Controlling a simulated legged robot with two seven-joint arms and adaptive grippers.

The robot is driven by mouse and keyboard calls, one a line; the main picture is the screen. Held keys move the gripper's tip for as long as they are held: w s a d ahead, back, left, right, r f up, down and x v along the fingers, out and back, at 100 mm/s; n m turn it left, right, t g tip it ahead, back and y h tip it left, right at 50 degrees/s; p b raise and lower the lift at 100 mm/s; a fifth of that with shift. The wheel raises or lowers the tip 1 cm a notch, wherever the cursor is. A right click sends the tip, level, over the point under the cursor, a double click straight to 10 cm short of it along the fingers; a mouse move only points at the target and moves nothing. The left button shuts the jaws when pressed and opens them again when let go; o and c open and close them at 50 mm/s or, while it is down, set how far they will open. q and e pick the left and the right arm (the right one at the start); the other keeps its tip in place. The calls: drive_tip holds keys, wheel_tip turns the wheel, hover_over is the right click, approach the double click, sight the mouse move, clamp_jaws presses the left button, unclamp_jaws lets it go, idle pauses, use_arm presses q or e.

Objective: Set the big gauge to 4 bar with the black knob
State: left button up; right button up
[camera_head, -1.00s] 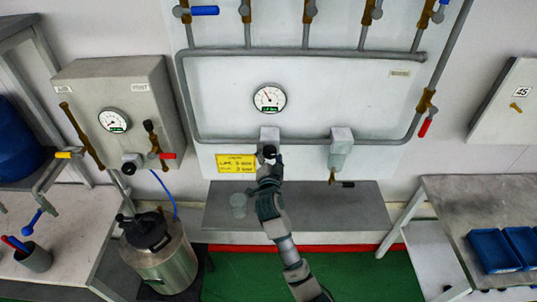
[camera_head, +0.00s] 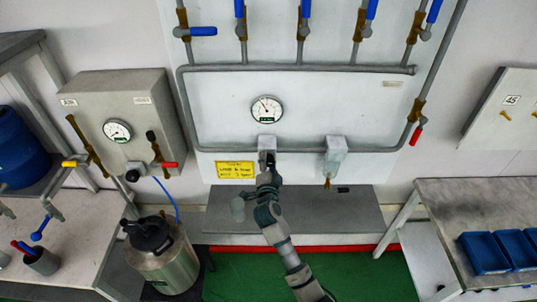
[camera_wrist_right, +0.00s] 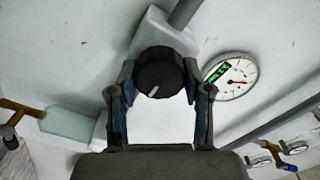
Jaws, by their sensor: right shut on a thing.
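The big gauge (camera_head: 266,110) is a round white dial with a dark rim on the white panel. Its needle points to the upper left in the head view; the scale is too small to read. It also shows in the right wrist view (camera_wrist_right: 232,77), with a red needle and a green display. The black knob (camera_wrist_right: 158,75) with a pale mark sits on a light regulator body below the gauge. My right gripper (camera_wrist_right: 158,92) is shut on the knob, one finger on each side; it hides most of the knob in the head view (camera_head: 267,158). My left gripper is out of view.
A yellow sign (camera_head: 235,170) is left of the regulator. A second pale fitting (camera_head: 335,150) with a brass outlet hangs to the right. Grey pipes frame the gauge.

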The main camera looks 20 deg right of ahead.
drive_tip(key=shift+a+f+m+p, duration=0.1)
drive_tip(key=shift+f+m+p, duration=0.2)
drive_tip(key=shift+m+p, duration=0.45)
drive_tip(key=shift+f, duration=0.15)
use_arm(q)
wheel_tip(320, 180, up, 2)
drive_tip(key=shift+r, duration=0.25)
use_arm(e)
drive_tip(key=shift+f, duration=0.1)
drive_tip(key=o, duration=1.2)
drive_tip(key=shift+c, duration=0.2)
drive_tip(key=shift+a+r, duration=0.1)
drive_tip(key=shift+r, duration=0.1)
drive_tip(key=shift+r, duration=0.1)
drive_tip(key=v, duration=1.1)
drive_tip(key=shift+s+a, duration=0.2)
drive_tip(key=shift+s, duration=0.15)
